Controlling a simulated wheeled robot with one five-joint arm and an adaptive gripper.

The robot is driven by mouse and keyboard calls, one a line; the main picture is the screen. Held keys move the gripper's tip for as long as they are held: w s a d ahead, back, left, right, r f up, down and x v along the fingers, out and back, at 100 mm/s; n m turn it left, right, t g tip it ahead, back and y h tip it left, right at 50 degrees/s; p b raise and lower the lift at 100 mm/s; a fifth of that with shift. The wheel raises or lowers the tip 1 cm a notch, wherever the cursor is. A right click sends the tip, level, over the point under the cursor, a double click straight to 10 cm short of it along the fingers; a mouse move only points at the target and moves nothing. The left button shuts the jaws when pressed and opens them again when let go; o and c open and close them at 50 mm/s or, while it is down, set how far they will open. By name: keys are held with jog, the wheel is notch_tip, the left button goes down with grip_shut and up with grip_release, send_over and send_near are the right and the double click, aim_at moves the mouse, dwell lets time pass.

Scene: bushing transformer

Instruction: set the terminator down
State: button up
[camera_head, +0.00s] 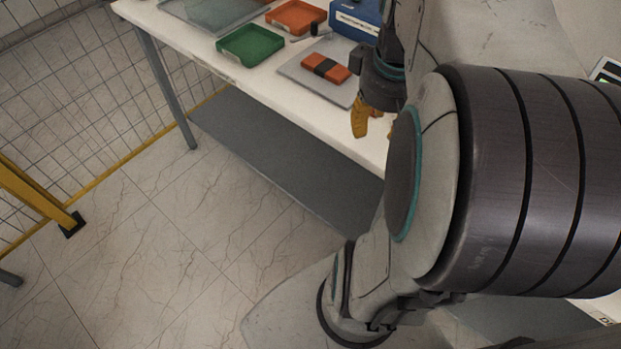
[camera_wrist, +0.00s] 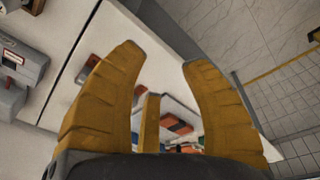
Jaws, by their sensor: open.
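My gripper (camera_head: 361,119) hangs over the front edge of the white table in the head view, its yellow fingers pointing down. In the wrist view my gripper (camera_wrist: 165,65) has its two big fingers spread wide, with nothing clearly held between them. A thin yellow upright piece (camera_wrist: 150,122) shows between the fingers. I cannot pick out the terminator with certainty. A small dark upright piece (camera_head: 314,29) stands near the orange tray, too small to identify. An orange block with a black band (camera_head: 326,67) lies on a grey mat (camera_head: 292,69), left of my gripper.
On the white table (camera_head: 262,80) are a green tray (camera_head: 250,45), an orange tray (camera_head: 296,17), a grey tray (camera_head: 213,12) and a blue case (camera_head: 357,20). A grey device (camera_wrist: 22,62) shows in the wrist view. Mesh fencing (camera_head: 70,100) stands left; floor between is clear.

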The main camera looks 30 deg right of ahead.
jog(key=s+a+f+n+t, duration=0.1)
jog(key=a+f, duration=0.1)
jog(key=a, duration=0.5)
jog(key=a+f+n+t+y, duration=0.1)
jog(key=a+f, duration=0.1)
jog(key=a, duration=0.6)
jog(key=shift+s, duration=0.35)
jog(key=shift+r, duration=0.1)
